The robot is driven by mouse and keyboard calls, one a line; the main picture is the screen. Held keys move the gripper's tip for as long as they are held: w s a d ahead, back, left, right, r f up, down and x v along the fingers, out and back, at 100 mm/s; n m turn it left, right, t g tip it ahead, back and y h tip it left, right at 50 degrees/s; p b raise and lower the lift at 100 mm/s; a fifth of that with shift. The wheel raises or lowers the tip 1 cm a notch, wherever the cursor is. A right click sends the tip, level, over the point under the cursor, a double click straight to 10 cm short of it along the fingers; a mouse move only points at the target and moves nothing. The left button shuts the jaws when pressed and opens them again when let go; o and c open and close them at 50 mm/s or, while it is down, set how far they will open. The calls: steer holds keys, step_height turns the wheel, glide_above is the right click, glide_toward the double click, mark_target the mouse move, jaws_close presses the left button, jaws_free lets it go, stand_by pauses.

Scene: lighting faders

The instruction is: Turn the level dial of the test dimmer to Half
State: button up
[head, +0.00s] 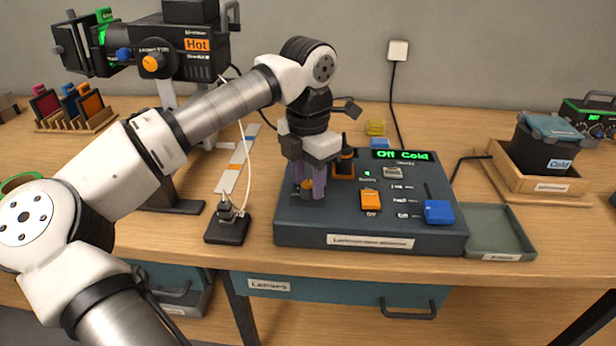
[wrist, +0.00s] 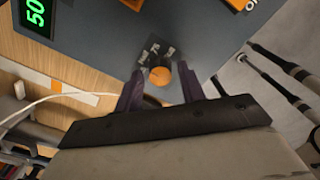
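The test dimmer (head: 290,232) is a dark blue-grey box in the middle of the bench. Its level dial, a small round orange knob (head: 307,186), is at the left front of its top. My gripper (head: 307,190) points down over this dial. In the wrist view the dial (wrist: 160,76) shows between the two purple fingertips (wrist: 160,82), with a small gap seen on each side. The gripper is open. Small scale labels (wrist: 155,50) sit beside the dial; only one near "75" is partly readable, and the pointer direction cannot be told.
The dimmer carries a display (head: 401,155) reading "Off Cold", an orange switch (head: 371,199), and a blue slider cap (head: 438,212). A black orange-topped post (head: 343,165) stands close to my gripper. A cable plug base (head: 228,225) is left; an empty tray (head: 500,225) is right.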

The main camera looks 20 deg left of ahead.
mark_target(308, 184)
steer(key=shift+o, duration=0.6)
step_height(308, 184, up, 14)
steer(key=shift+f, duration=0.15)
stand_by(0.4)
